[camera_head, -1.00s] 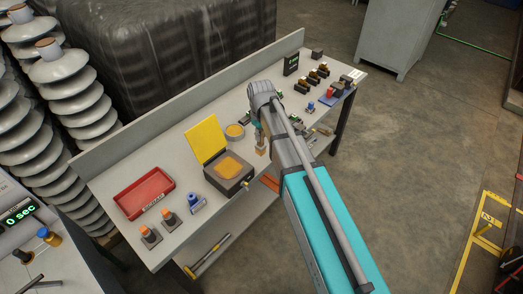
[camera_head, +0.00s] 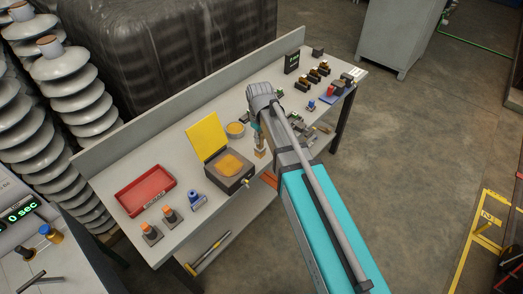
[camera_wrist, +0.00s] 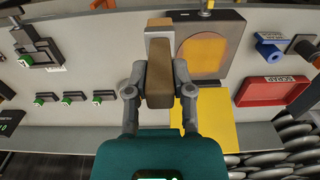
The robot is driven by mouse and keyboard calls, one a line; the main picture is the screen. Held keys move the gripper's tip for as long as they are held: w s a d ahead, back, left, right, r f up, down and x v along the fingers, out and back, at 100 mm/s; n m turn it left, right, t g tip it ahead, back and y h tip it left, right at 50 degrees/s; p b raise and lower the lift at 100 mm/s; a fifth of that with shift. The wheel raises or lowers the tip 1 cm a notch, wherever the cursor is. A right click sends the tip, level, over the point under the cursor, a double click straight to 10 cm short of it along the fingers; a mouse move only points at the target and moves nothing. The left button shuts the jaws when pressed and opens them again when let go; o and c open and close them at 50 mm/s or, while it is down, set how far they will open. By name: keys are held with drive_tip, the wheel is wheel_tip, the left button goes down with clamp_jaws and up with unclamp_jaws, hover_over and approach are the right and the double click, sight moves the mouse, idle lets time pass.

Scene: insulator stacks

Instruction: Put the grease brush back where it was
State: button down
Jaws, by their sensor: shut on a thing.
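My gripper (camera_wrist: 158,88) is shut on the grease brush (camera_wrist: 159,80), gripping its brown handle between both fingers. The brush's paler end points away from the gripper, toward the top of the wrist view. In the head view the brush (camera_head: 260,153) hangs below my gripper (camera_head: 256,133), just right of the grey box of orange grease (camera_head: 231,166). The box's yellow lid (camera_head: 206,138) stands open. In the wrist view the orange grease (camera_wrist: 204,54) lies right of the brush. I cannot tell whether the brush tip touches the bench.
A round tin (camera_head: 235,129) stands behind the box. A red tray (camera_head: 146,190), a blue item (camera_head: 197,200) and orange-topped pieces (camera_head: 170,214) lie left on the bench. Several small parts (camera_head: 315,77) and a dark display (camera_head: 291,63) stand on the right. A low back panel runs along the bench.

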drive_tip(key=shift+w, duration=0.1)
drive_tip(key=w+a+f+b, duration=0.1)
drive_tip(key=w+f+b, duration=0.8)
drive_tip(key=w, duration=0.4)
idle(0.4)
drive_tip(key=shift+w+f+b, duration=0.2)
drive_tip(key=shift+f+b, duration=0.85)
drive_tip(key=shift+w+f+b, duration=0.2)
drive_tip(key=shift+f+b, duration=0.8)
drive_tip(key=shift+f, duration=0.1)
